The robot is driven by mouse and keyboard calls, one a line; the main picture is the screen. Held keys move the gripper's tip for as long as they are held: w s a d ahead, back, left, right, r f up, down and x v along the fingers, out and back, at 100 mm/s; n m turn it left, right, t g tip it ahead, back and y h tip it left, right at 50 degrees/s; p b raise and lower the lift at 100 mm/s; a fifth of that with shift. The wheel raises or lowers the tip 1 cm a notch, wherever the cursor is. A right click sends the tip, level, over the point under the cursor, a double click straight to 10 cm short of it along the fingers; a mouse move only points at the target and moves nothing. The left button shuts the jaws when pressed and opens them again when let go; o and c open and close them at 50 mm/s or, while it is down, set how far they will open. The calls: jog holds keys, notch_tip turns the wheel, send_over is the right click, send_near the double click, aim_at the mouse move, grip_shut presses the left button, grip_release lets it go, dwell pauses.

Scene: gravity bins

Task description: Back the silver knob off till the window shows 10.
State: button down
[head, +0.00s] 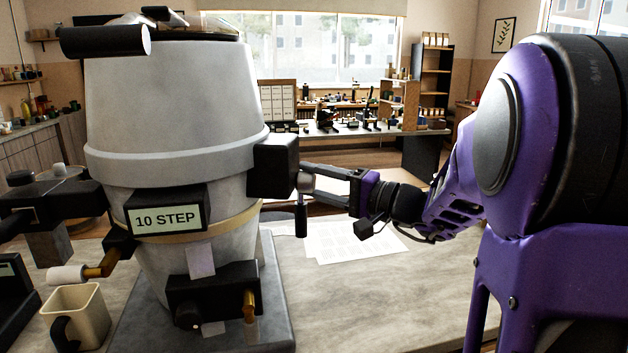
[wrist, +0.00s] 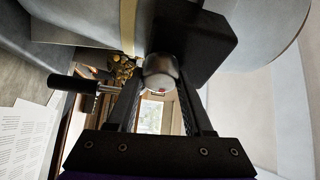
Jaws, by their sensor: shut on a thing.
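The silver knob (head: 304,183) sticks out from a black block (head: 275,166) on the right side of the big grey hopper (head: 175,95). My gripper (head: 311,183) reaches in from the right and is shut on the knob. In the wrist view the rounded silver knob (wrist: 161,70) sits between the two fingertips, with a small red mark on its face. The window (head: 165,219) on the hopper's front reads "10 STEP". The knob's far side is hidden.
A black-handled lever (head: 301,218) hangs just below the knob, close to my fingers. A beige mug (head: 78,318) stands at the lower left, under a spout. Paper sheets (head: 355,243) lie on the counter below my gripper. The counter's right part is clear.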

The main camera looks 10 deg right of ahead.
jog(key=shift+c, duration=1.5)
grip_release()
jog(key=b+v, duration=0.1)
jog(key=v, duration=1.6)
jog(key=shift+s+d, duration=0.15)
jog(key=shift+s, duration=0.05)
